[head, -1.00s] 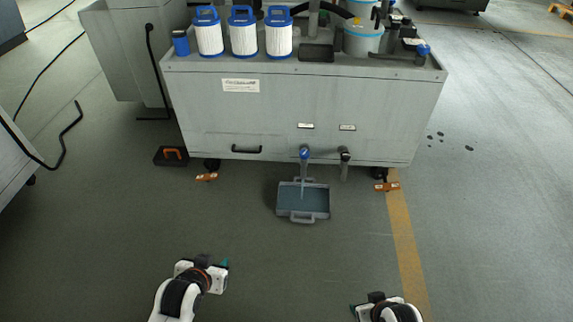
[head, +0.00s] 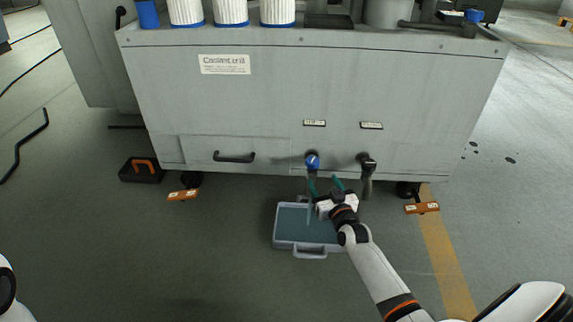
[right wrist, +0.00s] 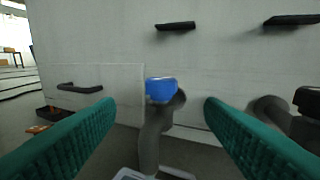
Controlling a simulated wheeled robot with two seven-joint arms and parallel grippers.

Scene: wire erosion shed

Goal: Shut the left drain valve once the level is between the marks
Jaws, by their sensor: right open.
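The left drain valve (head: 313,160) has a blue handle on a grey pipe at the tank's lower front. In the right wrist view the blue handle (right wrist: 161,89) sits beyond and between the fingertips. My right gripper (head: 326,184) is open, just short of and below the valve; its teal fingers (right wrist: 158,112) hold nothing. A thin pale stream seems to fall from the left pipe into the drain tray (head: 308,253). Grey-blue liquid covers the tray's floor; I cannot make out level marks. My left gripper is out of view; only part of my left arm shows.
A second, dark-handled valve (head: 367,162) stands close on the right. The grey coolant tank (head: 300,90) blocks the way ahead. A black box with an orange handle (head: 142,169) lies left, and orange wheel chocks (head: 183,195) lie by the casters. The floor in front is mostly clear.

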